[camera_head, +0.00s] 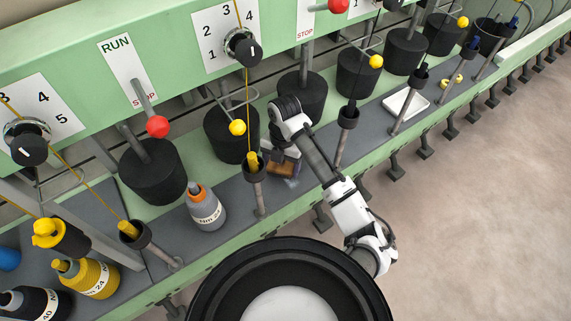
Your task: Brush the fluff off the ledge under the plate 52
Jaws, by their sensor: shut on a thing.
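My gripper (277,152) reaches down over the grey ledge (232,236) near the middle of the view, partly hidden by my arm. It is shut on a brown brush (281,167), held low at the ledge. A small pale wisp, which looks like fluff (292,183), shows just below the brush at the ledge's front. I cannot tell whether the bristles touch it. No plate reading 52 can be made out.
A grey bottle (205,208) stands on the ledge left of the brush. A post with a yellow-tipped cup (254,170) stands close to its left. Black cylinders (231,134) line the back. A white tray (406,104) lies right. Open floor (480,210) is at the right.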

